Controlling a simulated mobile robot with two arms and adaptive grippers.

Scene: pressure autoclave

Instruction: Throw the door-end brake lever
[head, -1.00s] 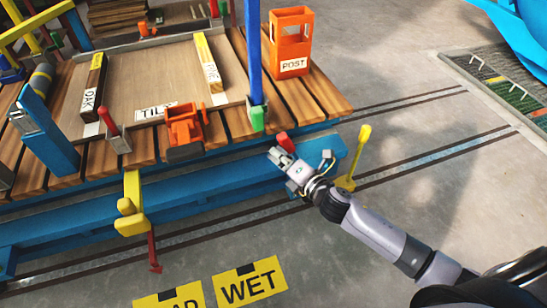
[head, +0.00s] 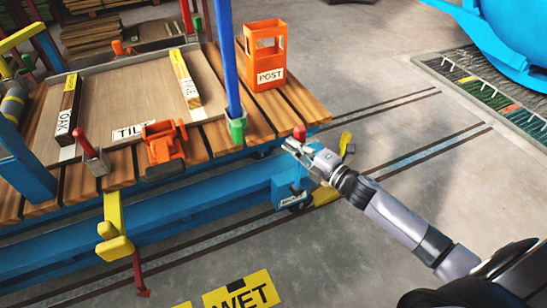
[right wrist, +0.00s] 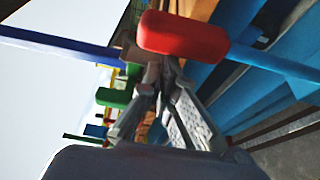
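A lever with a red grip (head: 299,132) stands at the right end of the blue cart (head: 185,205), the end nearer the big blue vessel. In the right wrist view its red grip (right wrist: 183,35) is large, with a blue shaft (right wrist: 275,63) running right. My right gripper (head: 287,145) is just below and beside the red grip. In the right wrist view its fingertips (right wrist: 160,68) come together close under the grip, with nothing visible between them; contact is unclear. A yellow lever (head: 346,142) shows behind my right gripper, partly hidden. My left gripper is out of view.
The wooden deck carries an orange POST box (head: 265,65), a blue upright (head: 228,60), an orange clamp (head: 164,143) and another red-handled lever (head: 85,145). A blue vessel (head: 500,35) stands back right. The floor with rails right of the cart is clear.

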